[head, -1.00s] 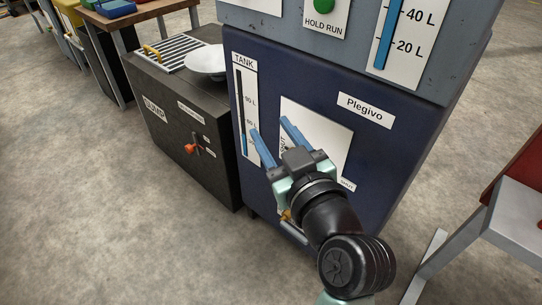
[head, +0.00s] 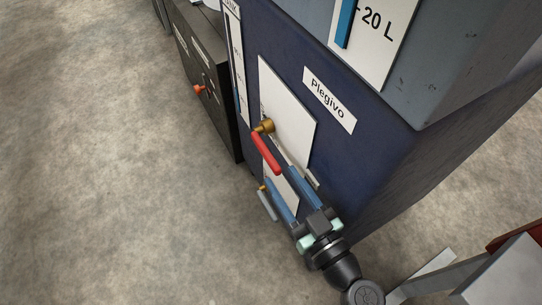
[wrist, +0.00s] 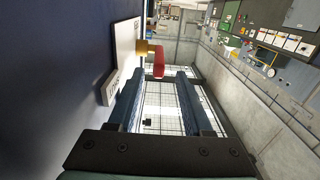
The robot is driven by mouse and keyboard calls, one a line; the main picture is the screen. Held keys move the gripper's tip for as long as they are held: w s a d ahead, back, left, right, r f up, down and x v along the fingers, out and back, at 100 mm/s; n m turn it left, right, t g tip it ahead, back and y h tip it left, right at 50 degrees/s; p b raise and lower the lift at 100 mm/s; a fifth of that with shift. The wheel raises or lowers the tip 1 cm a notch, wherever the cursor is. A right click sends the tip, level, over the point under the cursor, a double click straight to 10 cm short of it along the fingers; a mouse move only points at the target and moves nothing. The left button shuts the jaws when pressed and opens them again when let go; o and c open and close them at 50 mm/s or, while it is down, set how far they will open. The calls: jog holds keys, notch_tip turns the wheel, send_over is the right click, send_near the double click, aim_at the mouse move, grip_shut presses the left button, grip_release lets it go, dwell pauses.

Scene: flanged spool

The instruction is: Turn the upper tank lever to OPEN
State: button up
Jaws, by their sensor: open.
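The upper lever has a red handle (head: 266,154) on a brass hub (head: 263,126), on the white plate of the dark blue cabinet. The handle slants down to the right from the hub. My gripper (head: 281,181) is open and empty, just below the handle's lower end. In the wrist view the red handle (wrist: 158,62) lies ahead of and between my open fingertips (wrist: 160,75), with the brass hub (wrist: 142,48) to its left. No contact is clear. A second lever with a grey handle (head: 267,205) sits lower, beside my left finger. OPEN marking is not readable.
The blue cabinet face (head: 350,160) carries a Plegivo label (head: 329,100) and a tank gauge at its left edge. A dark unit with an orange knob (head: 200,90) stands at left. A grey and red stand (head: 500,275) is at lower right. Floor at left is clear.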

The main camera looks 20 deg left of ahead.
aim_at(270, 156)
jog(key=x, duration=0.6)
jog(key=shift+w+a+b, duration=0.2)
jog(key=shift+w+b, duration=0.05)
jog(key=shift+b, duration=0.1)
grip_shut()
dwell(1.1)
